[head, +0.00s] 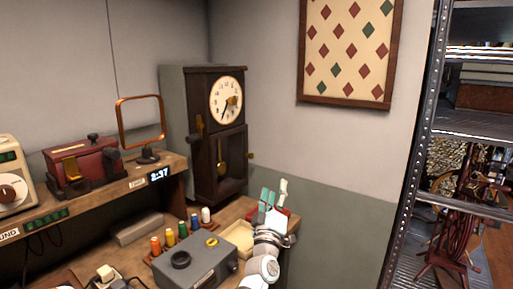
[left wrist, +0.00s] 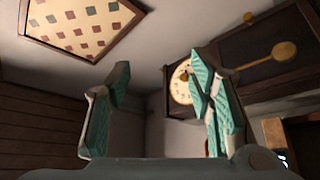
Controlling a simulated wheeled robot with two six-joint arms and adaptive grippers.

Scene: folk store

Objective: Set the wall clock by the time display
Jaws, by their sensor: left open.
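The wall clock (head: 202,146) is a tall dark wooden case with a cream dial (head: 222,92) and a brass pendulum (head: 221,167) below. A dark hand points down, slightly left; a gold piece sits right of the dial's centre. The time display (head: 160,175) on the shelf edge appears to read 2:37. My left gripper (head: 274,192) is open and empty, in front of the clock, below and right of its dial, apart from it. In the left wrist view, the dial (left wrist: 181,88) shows partly behind one teal finger of my left gripper (left wrist: 163,70). My right gripper is out of view.
Thread spools (head: 183,228) and a grey box (head: 195,264) stand on the workbench below the clock. A framed mirror (head: 141,122) and a red machine (head: 82,166) stand on the shelf at left. A diamond-patterned board (head: 350,50) hangs at right. A metal rack (head: 410,190) stands far right.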

